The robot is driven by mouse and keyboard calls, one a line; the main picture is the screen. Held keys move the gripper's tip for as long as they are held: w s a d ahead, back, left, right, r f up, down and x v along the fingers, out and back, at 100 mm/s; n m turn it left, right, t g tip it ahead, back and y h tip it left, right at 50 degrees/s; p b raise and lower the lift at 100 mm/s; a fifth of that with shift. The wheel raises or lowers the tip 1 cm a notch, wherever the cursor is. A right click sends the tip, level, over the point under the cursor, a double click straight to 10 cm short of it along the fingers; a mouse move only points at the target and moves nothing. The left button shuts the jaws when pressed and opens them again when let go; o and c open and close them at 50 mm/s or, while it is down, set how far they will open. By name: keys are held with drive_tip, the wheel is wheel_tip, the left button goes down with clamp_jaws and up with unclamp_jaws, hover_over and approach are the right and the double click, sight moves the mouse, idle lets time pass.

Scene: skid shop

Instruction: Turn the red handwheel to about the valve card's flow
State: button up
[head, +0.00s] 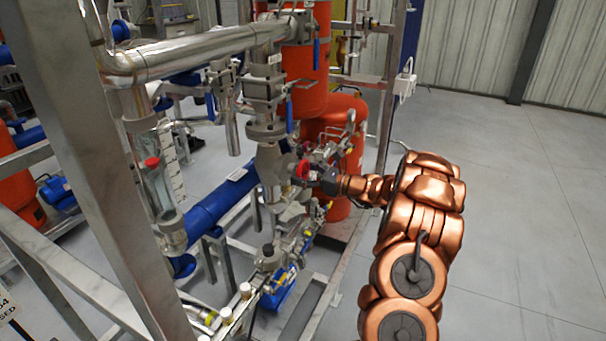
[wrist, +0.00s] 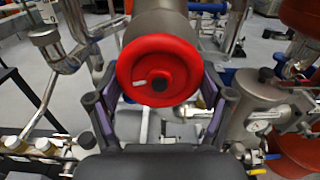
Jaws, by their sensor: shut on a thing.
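The red handwheel (wrist: 160,62) faces me in the wrist view, with a dark hub and a short white mark left of the hub. It also shows in the head view as a small red spot (head: 303,169) on the metal valve. My gripper (wrist: 160,88) has one finger on each side of the wheel's lower rim and is shut on it. In the head view my gripper (head: 325,180) reaches the wheel from the right. A clear tube with a red float (head: 152,163) and a marked scale (head: 173,167) stands at the left. I cannot make out a readable valve card.
A grey metal frame post (head: 95,140) crosses the left foreground. Silver pipes (head: 190,52), a blue pipe (head: 215,205) and orange tanks (head: 340,135) crowd around the valve. A canister with a gauge (wrist: 258,125) is close on the right in the wrist view. The right-hand floor (head: 530,200) is clear.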

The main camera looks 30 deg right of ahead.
drive_tip(key=shift+f+n+b, duration=0.1)
drive_tip(key=shift+n+b, duration=0.3)
drive_tip(key=shift+b, duration=0.7)
drive_tip(key=shift+n+b, duration=0.5)
drive_tip(key=shift+b, duration=0.25)
drive_tip(key=o, duration=1.1)
drive_tip(key=shift+c, duration=0.2)
drive_tip(key=v, duration=1.2)
